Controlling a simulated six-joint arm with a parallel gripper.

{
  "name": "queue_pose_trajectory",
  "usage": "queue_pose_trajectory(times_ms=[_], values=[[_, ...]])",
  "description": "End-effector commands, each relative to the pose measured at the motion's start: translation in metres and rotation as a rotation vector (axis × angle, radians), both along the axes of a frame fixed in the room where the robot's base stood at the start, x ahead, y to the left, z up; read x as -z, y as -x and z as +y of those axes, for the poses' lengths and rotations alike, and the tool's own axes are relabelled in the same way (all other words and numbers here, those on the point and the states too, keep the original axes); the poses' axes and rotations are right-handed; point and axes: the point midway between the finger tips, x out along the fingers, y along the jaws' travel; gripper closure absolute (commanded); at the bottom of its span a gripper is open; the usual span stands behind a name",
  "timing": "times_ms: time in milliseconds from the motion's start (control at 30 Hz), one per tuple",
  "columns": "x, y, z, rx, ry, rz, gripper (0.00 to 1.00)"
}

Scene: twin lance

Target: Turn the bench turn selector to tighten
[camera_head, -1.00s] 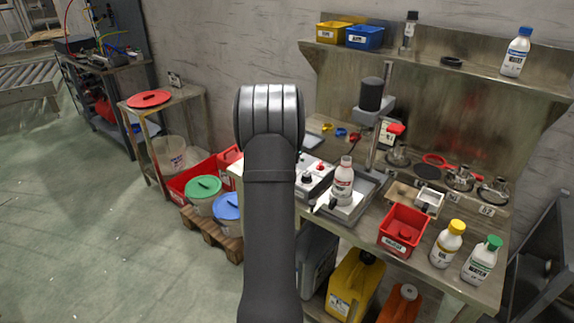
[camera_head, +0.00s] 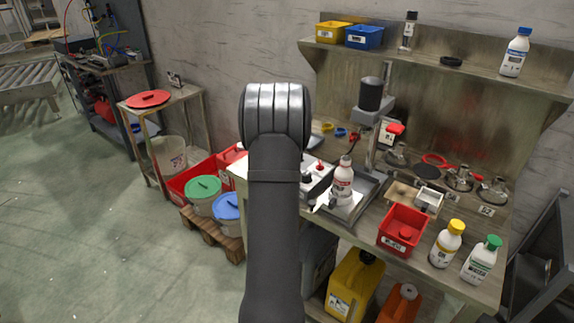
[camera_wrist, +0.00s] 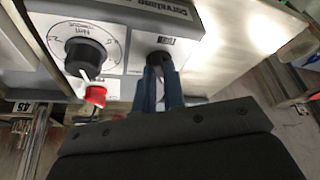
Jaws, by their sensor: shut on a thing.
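The bench control box (camera_wrist: 120,20) fills the upper left of the wrist view, with its lettering upside down. A small black selector knob (camera_wrist: 158,57) sits under a small label that I cannot read. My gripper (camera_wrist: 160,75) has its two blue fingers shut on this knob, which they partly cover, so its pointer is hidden. A larger black dial (camera_wrist: 85,56) with a printed scale is to the left, and a red knob (camera_wrist: 95,95) is just below it. In the head view the box (camera_head: 320,177) shows beside my arm, which hides the gripper.
A red bin (camera_head: 402,230), a yellow-capped bottle (camera_head: 447,245) and a green-capped bottle (camera_head: 482,260) stand at the bench's front right.

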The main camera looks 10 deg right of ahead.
Motion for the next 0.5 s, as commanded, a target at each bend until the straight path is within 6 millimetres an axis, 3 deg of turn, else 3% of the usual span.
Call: queue_pose_trajectory(times_ms=[333, 367, 400, 433, 500], values=[[-0.0002, -0.0004, 0.0, -0.01, 0.0, -0.002, 1.0], [-0.0002, -0.0004, 0.0, -0.01, 0.0, -0.002, 0.84], [-0.0001, -0.0003, -0.0001, -0.009, 0.001, -0.002, 0.76], [-0.0001, -0.0003, 0.0, -0.009, 0.001, -0.002, 0.7], [0.0, -0.0003, 0.0, -0.009, 0.001, -0.001, 0.68]])
